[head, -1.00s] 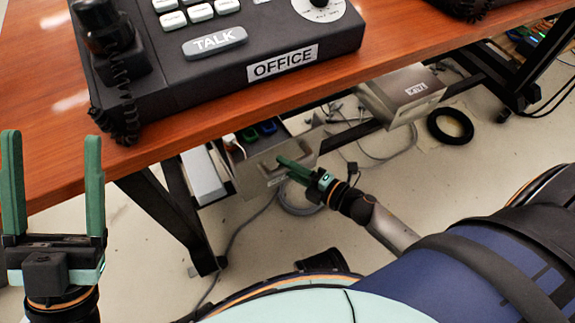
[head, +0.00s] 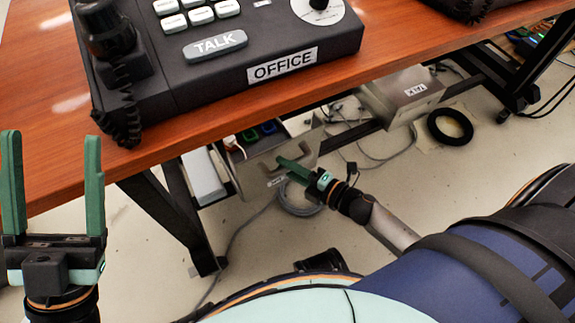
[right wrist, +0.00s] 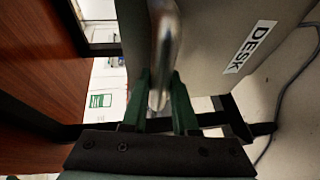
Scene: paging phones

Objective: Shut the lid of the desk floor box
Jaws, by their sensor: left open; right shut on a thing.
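The desk floor box (head: 232,168) is under the table in the head view. Its lid (head: 302,150) is a grey panel standing open at the front, and blue and green parts show in the opening behind it. In the right wrist view the lid (right wrist: 215,50) carries a DESK label (right wrist: 249,47) and a metal bar handle (right wrist: 163,60). My right gripper (head: 284,164) is at the lid's outer face. In the right wrist view its fingers (right wrist: 160,105) are shut around the handle. My left gripper (head: 52,150) is open and empty beside the table's left part.
A wooden table (head: 200,137) lies above the box, with an OFFICE phone (head: 270,45) on it. A second grey box (head: 408,90) is under the table to the right. A dark table leg (head: 180,215) stands left of my right gripper. Cables and a black ring (head: 450,126) lie on the floor.

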